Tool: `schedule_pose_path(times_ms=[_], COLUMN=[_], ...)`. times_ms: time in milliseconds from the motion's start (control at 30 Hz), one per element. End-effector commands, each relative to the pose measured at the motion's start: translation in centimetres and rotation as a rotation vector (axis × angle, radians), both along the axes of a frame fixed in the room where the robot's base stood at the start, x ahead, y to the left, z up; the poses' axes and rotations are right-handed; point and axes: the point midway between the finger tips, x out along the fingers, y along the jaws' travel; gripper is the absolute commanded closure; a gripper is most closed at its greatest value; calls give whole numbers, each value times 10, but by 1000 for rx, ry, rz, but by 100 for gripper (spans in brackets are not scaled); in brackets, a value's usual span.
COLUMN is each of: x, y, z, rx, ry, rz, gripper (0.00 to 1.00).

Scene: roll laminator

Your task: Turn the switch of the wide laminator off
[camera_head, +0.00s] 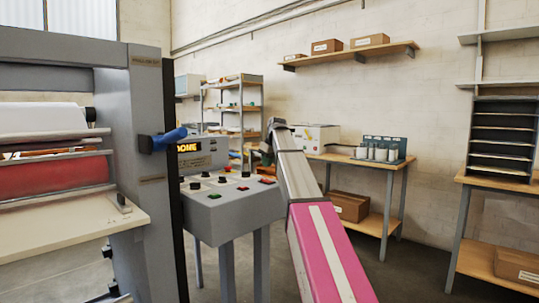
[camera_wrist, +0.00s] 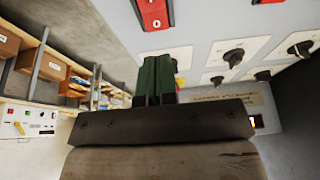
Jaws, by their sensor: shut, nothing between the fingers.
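The wide laminator (camera_head: 150,130) stands at the left of the head view, with its grey control panel (camera_head: 232,208) beside it. The panel carries black knobs, a display and small red and green controls. In the wrist view a red rocker switch (camera_wrist: 153,14) with a white mark sits on the panel at the top edge, partly cut off. My gripper (camera_wrist: 155,62) is shut and empty, its dark green fingertips just below that switch in the picture. I cannot tell whether they touch it. In the head view my arm hides part of the panel's right side and the fingertips are unclear.
Black knobs (camera_wrist: 234,56) sit right of my fingers on the panel, with a second red control (camera_wrist: 262,2) at the top edge. A blue-handled lever (camera_head: 170,137) sticks out from the laminator's frame. A table (camera_head: 375,162) with a white machine stands behind my arm.

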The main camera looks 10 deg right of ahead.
Motion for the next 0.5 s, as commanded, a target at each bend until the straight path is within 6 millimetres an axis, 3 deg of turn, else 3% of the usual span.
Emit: schedule_pose_path(times_ms=[200,500], x=[6,9], y=[5,6], z=[-34,-53], rx=[-1,0], ry=[1,0], rz=[0,0], gripper=[100,100])
